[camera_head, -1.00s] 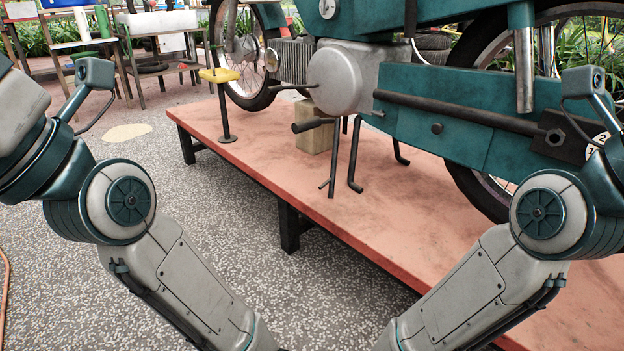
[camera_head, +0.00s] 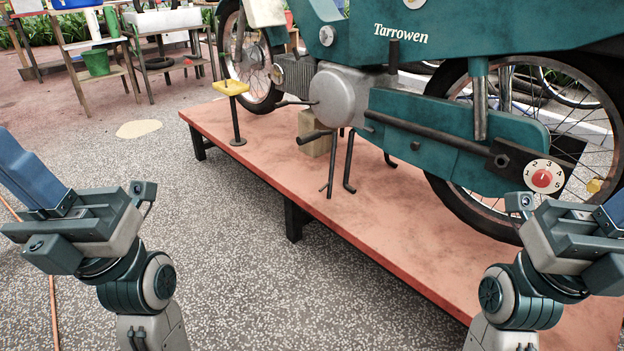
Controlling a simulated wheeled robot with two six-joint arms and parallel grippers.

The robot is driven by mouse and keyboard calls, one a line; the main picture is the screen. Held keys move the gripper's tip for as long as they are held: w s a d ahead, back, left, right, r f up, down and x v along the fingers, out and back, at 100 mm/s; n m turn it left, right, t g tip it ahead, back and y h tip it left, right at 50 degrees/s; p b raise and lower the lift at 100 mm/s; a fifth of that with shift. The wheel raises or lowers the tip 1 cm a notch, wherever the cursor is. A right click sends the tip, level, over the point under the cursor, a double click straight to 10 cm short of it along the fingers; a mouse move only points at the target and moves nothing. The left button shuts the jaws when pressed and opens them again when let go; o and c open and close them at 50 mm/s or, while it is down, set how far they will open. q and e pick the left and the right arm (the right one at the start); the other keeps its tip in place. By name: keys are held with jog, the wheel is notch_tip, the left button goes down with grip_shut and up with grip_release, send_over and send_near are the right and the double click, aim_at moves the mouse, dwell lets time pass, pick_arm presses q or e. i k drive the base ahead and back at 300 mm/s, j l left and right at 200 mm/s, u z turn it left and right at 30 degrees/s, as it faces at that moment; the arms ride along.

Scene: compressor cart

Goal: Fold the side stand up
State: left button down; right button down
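The teal motorcycle (camera_head: 455,135) stands on a red platform (camera_head: 400,235). Under its engine (camera_head: 338,95), a dark rod leg with a small side prong (camera_head: 331,175) and a dark leg with a bent foot (camera_head: 349,162) point down to the platform. I cannot tell for certain which is the side stand; both are lowered. My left gripper (camera_head: 75,232) is at the left edge and my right gripper (camera_head: 575,235) at the right edge. Both are well apart from the legs. Their fingers are not clear or are cut off, so their opening cannot be told.
A wooden block (camera_head: 313,135) is under the engine, with a dark peg (camera_head: 314,137) in front. A yellow-topped post (camera_head: 237,115) stands on the platform's left end. A numbered dial with a red knob (camera_head: 543,178) is near the rear wheel. Speckled floor (camera_head: 235,260) in front is clear.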

aim_at(330, 185)
jog(key=i+j+z, duration=0.1)
jog(key=i+j, duration=0.6)
jog(key=j, duration=0.25)
jog(key=i+j+z, duration=0.15)
jog(key=i+j, duration=0.2)
jog(key=j, duration=0.15)
jog(key=j+z, duration=0.25)
jog(key=j, duration=2)
jog(key=k, duration=0.05)
